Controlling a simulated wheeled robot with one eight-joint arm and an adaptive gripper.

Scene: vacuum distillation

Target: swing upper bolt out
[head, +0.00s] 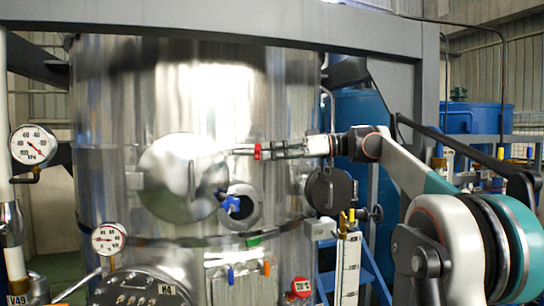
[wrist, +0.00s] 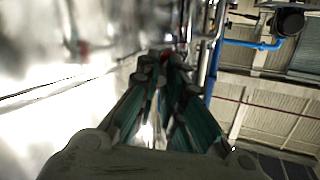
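The upper bolt, a thin silvery rod with a red end piece (head: 257,151), lies roughly level against the steel tank above the round port (head: 243,208). My gripper (head: 268,150) reaches in from the right, its tips at the red piece. In the wrist view my gripper (wrist: 165,62) has its fingers drawn close together, with a small red patch just past the tips. The fingers appear shut on the red end, though they hide most of the contact. A round steel lid (head: 180,178) stands left of the port, and a blue handle (head: 230,203) shows at the port's edge.
The steel tank (head: 290,95) curves close beside my fingers. A dark round flange (head: 328,190) sits below my wrist. A green handle (head: 253,241) is under the port, with gauges (head: 34,144) at left. A level scale (head: 348,265) stands below my arm.

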